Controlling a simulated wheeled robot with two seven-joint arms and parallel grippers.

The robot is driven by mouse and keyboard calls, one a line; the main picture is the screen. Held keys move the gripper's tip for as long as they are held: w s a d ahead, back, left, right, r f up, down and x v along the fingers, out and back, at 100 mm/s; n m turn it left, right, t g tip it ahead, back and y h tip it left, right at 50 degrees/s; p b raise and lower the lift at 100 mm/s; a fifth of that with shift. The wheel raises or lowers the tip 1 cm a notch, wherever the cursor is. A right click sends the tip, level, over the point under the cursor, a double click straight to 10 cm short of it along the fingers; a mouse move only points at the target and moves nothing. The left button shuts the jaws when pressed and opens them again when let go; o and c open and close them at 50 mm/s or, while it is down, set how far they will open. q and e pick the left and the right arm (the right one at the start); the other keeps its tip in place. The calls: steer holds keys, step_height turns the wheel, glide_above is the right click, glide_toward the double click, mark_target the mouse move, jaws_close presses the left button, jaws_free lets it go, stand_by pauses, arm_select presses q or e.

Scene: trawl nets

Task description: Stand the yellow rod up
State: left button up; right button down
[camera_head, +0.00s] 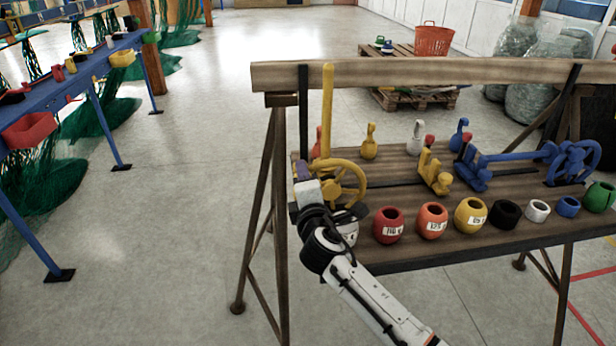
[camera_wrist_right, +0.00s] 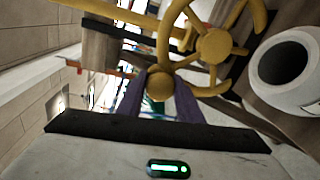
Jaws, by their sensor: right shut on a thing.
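The yellow rod (camera_head: 327,112) stands about upright at the left end of the wooden bench, in front of the top beam, its spoked yellow wheel (camera_head: 349,180) at the lower end. In the right wrist view the wheel (camera_wrist_right: 212,45) and part of the rod (camera_wrist_right: 118,14) show. My right gripper (camera_head: 303,172) is at the rod's low end, with purple fingers (camera_wrist_right: 158,92) shut around a yellow knob beside the wheel. Whether the lower end touches the bench is hidden by my gripper. My left gripper is in neither view.
The bench (camera_head: 400,165) holds a blue rod with a wheel (camera_head: 515,157) lying flat, a yellow bracket (camera_head: 433,175) and small coloured pieces. A row of coloured ring pots, including a red one (camera_head: 388,225), lines its front edge. A white pot (camera_wrist_right: 285,72) is close to my right gripper.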

steer(key=shift+s+a+f, duration=0.1)
steer(key=shift+f, duration=0.2)
steer(key=c, duration=1.3)
jaws_free()
steer(key=shift+r, duration=0.1)
steer(key=s, duration=0.6)
steer(key=s+r, duration=0.1)
steer(key=s, duration=0.3)
steer(key=shift+s+d+r+p, duration=0.1)
steer(key=shift+d+p, duration=0.15)
steer(key=shift+p, duration=0.15)
